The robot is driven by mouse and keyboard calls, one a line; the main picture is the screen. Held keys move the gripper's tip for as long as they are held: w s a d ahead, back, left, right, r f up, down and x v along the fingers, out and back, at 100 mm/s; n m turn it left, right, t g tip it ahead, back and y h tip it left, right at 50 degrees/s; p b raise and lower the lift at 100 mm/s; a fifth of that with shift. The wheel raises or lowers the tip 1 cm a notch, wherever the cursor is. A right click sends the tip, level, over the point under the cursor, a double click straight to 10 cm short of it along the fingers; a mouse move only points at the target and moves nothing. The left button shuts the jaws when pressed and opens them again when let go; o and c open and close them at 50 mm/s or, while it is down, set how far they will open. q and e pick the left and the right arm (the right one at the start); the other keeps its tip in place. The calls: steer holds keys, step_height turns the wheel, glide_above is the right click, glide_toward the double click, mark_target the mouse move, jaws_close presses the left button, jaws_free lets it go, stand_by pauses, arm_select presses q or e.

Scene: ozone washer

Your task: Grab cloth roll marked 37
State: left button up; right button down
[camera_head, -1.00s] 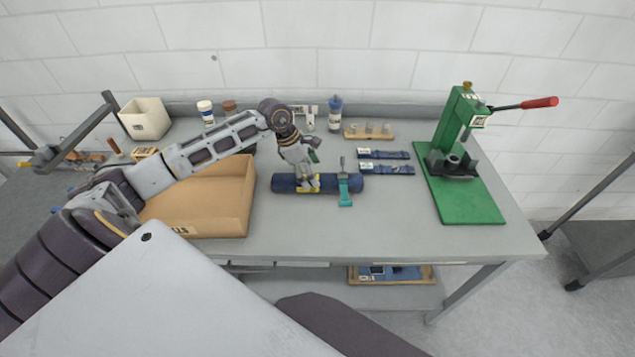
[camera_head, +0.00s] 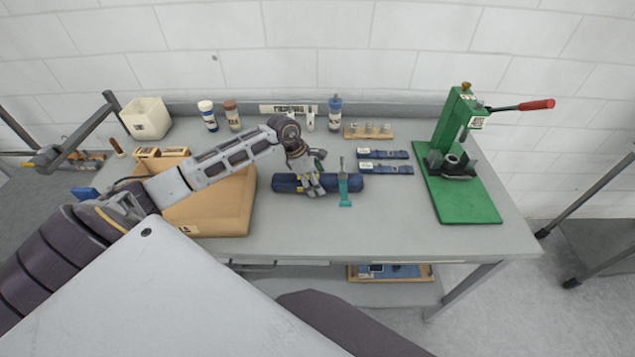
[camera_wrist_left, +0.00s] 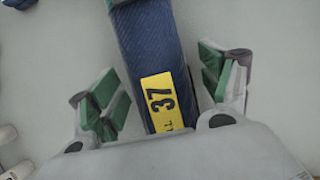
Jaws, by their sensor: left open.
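The dark blue cloth roll (camera_head: 285,183) lies lengthwise left to right on the grey table, in front of the middle. In the left wrist view the cloth roll (camera_wrist_left: 150,45) shows a yellow label (camera_wrist_left: 160,102) marked 37. My left gripper (camera_head: 312,190) is over the roll's left-middle part. In the wrist view my left gripper (camera_wrist_left: 160,95) is open, its green-padded fingers on either side of the roll with gaps to it. My right gripper is not in view.
A cardboard box (camera_head: 225,205) stands left of the roll, under my left arm. Two flat blue strips (camera_head: 385,168) lie to the right. A green press (camera_head: 460,165) stands at the right. Bottles (camera_head: 335,112) and a wooden block (camera_head: 368,132) line the back.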

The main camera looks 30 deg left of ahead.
arm_select(q)
steer(key=shift+r, duration=0.1)
steer(key=c, duration=1.5)
steer(key=shift+r+b, duration=1)
steer(key=shift+r, duration=4)
